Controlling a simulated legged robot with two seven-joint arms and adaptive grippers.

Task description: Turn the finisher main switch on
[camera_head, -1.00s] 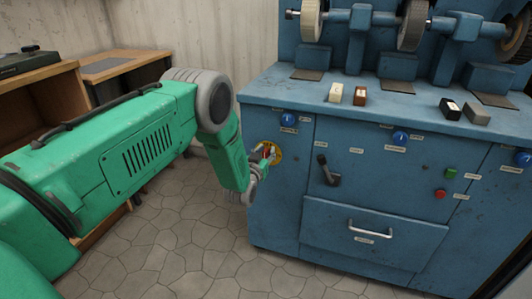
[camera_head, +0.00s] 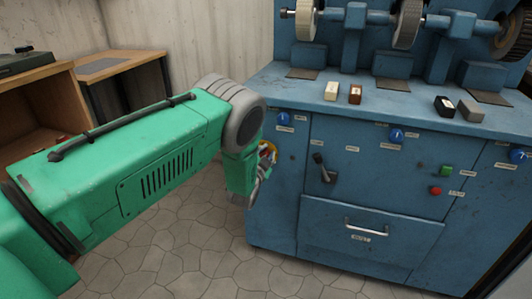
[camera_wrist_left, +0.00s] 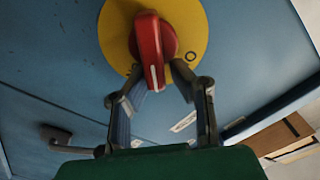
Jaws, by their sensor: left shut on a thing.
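The finisher main switch is a red rotary knob (camera_wrist_left: 152,50) on a round yellow plate (camera_wrist_left: 190,25) on the blue cabinet's front. In the left wrist view the knob's white mark points down the picture, tilted slightly. My left gripper (camera_wrist_left: 158,72) has its fingers on both sides of the red knob and is shut on it. In the head view my left gripper (camera_head: 264,170) is at the cabinet's left front, and my arm hides most of the yellow plate (camera_head: 269,149). My right gripper is not in view.
The blue finisher cabinet (camera_head: 400,235) carries a black lever (camera_head: 324,170), blue knobs (camera_head: 397,136), a green button (camera_head: 446,171), a red button (camera_head: 435,191) and a drawer handle (camera_head: 366,231). Small blocks lie on its top. A wooden bench (camera_head: 30,120) stands left. The stone floor (camera_head: 180,255) is open.

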